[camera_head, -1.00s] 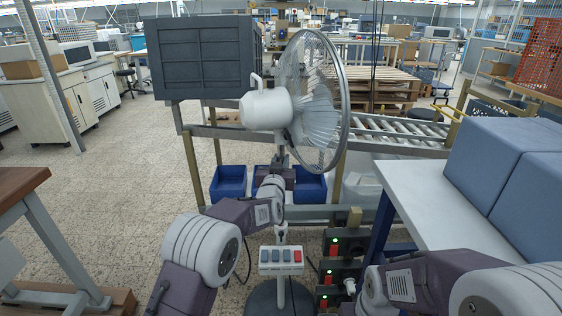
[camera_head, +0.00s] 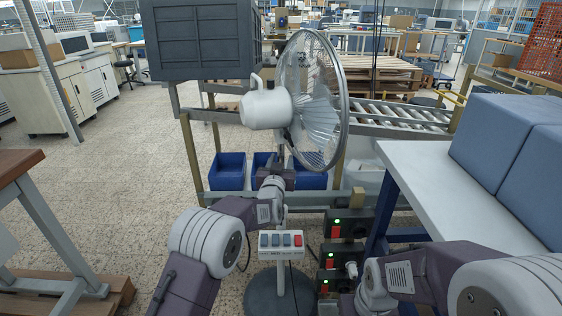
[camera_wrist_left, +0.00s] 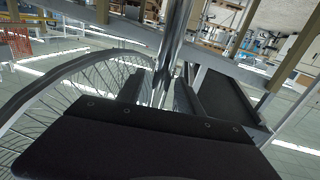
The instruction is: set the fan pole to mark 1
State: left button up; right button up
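The fan has a white motor housing (camera_head: 266,108) and a round wire cage (camera_head: 315,100), tilted and facing right. Its upright pole (camera_head: 281,226) runs down to a control box (camera_head: 282,245) with several buttons, above a dark round base (camera_head: 262,292). My left gripper (camera_head: 277,172) is at the upper pole below the housing. In the left wrist view the shiny pole (camera_wrist_left: 170,50) passes between the two dark fingers (camera_wrist_left: 160,92), which appear closed on it. No height marks on the pole can be made out.
A white table (camera_head: 445,190) with blue blocks (camera_head: 500,135) stands on the right. Dark power units with green lights (camera_head: 336,231) are right of the pole. Behind are blue bins (camera_head: 227,171), a roller conveyor (camera_head: 400,116) and a dark crate (camera_head: 200,40). Floor at left is open.

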pick_arm(q)
jog(key=shift+r, duration=0.1)
jog(key=s+a, duration=0.1)
jog(key=s, duration=0.8)
jog(key=shift+a, duration=0.2)
